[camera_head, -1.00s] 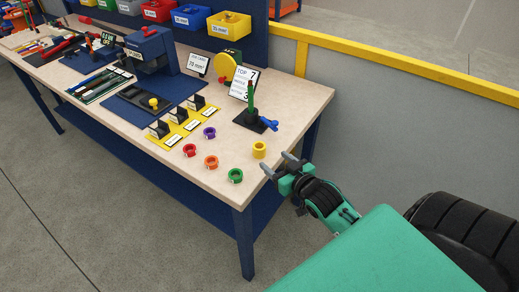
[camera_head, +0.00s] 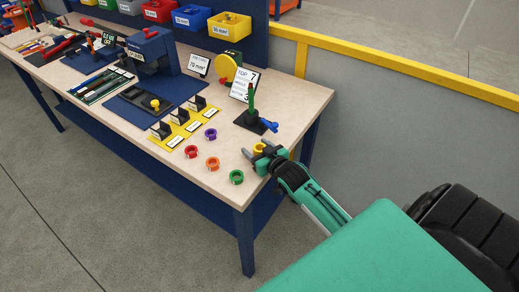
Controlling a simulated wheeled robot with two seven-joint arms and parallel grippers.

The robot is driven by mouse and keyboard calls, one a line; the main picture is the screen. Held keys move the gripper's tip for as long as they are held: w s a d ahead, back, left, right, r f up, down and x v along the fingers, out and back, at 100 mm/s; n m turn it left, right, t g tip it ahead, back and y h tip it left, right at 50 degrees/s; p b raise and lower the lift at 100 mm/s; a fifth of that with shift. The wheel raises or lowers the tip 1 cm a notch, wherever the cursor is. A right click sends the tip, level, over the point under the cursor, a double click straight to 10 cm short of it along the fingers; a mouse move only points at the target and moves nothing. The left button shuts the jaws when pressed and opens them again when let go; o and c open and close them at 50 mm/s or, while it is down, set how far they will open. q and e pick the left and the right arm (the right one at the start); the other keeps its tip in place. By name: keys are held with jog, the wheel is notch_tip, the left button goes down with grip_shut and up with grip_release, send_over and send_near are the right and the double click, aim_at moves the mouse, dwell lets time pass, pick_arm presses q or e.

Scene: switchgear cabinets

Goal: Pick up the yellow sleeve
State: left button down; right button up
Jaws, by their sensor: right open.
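The yellow sleeve (camera_head: 259,148) stands on the light workbench top near its right front edge. My right gripper (camera_head: 257,150) is at the sleeve, with its open fingers on either side of it. The fingers hide part of the sleeve, and I cannot tell whether they touch it. My left gripper is not in view.
Red (camera_head: 192,151), orange (camera_head: 212,163), purple (camera_head: 210,134) and green (camera_head: 237,177) sleeves lie to the left. A black stand with a green post (camera_head: 251,100) and a blue piece (camera_head: 268,125) is behind. A yellow rack (camera_head: 184,128) stands further left on the workbench (camera_head: 310,92).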

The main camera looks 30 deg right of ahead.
jog(key=shift+w, duration=0.15)
jog(key=c, duration=1)
jog(key=shift+c, duration=0.2)
